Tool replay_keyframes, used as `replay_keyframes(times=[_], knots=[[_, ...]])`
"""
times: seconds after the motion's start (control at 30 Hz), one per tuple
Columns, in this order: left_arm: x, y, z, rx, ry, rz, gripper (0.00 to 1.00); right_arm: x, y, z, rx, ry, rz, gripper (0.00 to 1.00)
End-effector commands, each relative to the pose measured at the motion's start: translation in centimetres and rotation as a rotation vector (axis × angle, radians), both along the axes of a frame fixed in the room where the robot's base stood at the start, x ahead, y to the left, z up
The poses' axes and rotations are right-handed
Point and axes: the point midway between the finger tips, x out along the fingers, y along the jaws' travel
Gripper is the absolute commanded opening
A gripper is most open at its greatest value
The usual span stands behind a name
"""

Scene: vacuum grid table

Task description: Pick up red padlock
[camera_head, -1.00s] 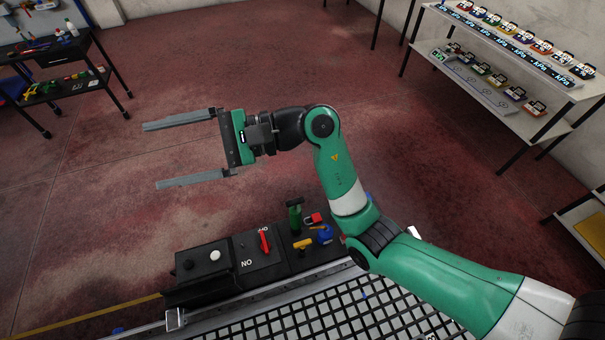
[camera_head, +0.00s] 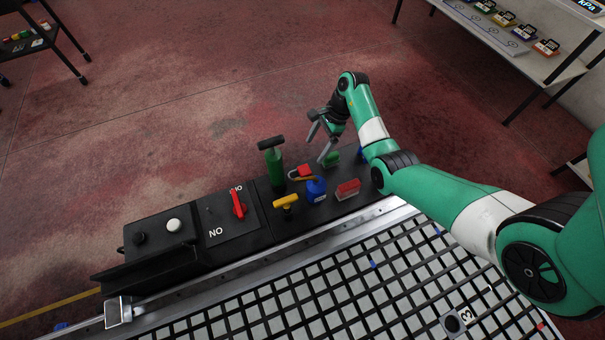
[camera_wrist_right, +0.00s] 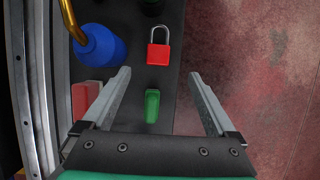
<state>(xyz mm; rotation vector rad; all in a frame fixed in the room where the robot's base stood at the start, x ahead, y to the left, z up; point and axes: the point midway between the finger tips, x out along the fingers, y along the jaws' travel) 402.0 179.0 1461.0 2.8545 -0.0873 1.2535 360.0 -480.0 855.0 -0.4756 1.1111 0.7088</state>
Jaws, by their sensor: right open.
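The red padlock (camera_head: 302,171) lies on the black control panel, behind a blue round-bodied object (camera_head: 316,188). In the right wrist view the padlock (camera_wrist_right: 158,54) shows its red body and silver shackle, beyond the fingertips and roughly midway between their lines. My right gripper (camera_head: 319,144) is open and empty, behind and to the right of the padlock in the head view. In the right wrist view its two fingers (camera_wrist_right: 160,75) are spread, with a green block (camera_wrist_right: 152,106) showing between them. My left gripper is out of view.
On the panel stand a tall green-handled tool (camera_head: 274,165), a yellow-handled valve (camera_head: 286,203), a red block (camera_head: 347,189) and a red switch (camera_head: 239,204). The grid table (camera_head: 330,275) lies in front. Shelves (camera_head: 505,45) stand at the back right.

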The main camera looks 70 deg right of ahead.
Motion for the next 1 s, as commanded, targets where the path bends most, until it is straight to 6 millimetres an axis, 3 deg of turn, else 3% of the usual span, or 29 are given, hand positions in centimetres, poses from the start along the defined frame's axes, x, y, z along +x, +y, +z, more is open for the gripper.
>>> replay_keyframes(times=[0.03,0.2,0.47,0.8,1.0], knots=[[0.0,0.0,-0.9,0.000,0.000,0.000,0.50,0.2,0.4,-1.4,0.002,0.002,0.002,0.93],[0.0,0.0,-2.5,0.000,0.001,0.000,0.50,1.1,1.3,-4.5,0.002,0.002,0.002,0.93],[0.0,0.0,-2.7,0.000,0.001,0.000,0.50,1.5,1.7,-5.3,0.001,-0.001,0.002,0.93],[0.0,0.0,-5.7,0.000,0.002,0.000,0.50,2.5,3.1,-10.0,0.001,0.001,0.003,0.93],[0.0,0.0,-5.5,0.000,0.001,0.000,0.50,2.6,3.1,-9.9,0.000,0.000,0.001,0.93]])
